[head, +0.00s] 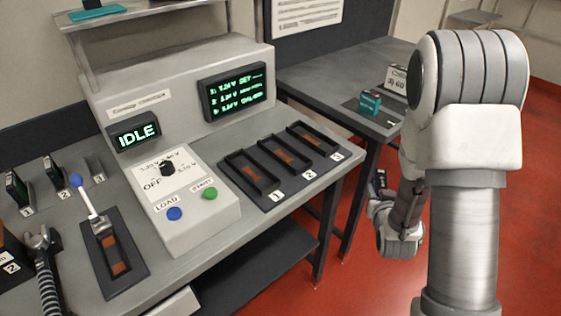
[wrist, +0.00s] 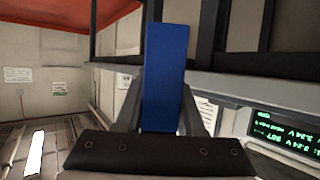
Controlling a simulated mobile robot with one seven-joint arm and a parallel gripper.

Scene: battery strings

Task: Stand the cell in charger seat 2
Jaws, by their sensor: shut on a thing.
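The cell is a blue block that shows in the wrist view (wrist: 165,75), upright in the picture between my two grey fingers. My gripper (wrist: 164,98) is shut on it. In the head view my gripper (head: 380,190) hangs off the right of the bench, with only a dark sliver of the cell visible. Charger seat 2 (head: 284,160) is the middle one of three dark framed seats on the bench. It looks empty, with a copper strip on its floor. My gripper is to its right and apart from it. Seats 1 (head: 252,173) and 3 (head: 312,140) also look empty.
Left of the seats is a console (head: 190,205) with a dial and two buttons; a screen reads IDLE (head: 135,132). A lever (head: 88,200) rises farther left. A back table (head: 340,75) holds a teal block (head: 370,102). Open red floor (head: 370,285) lies right of the bench.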

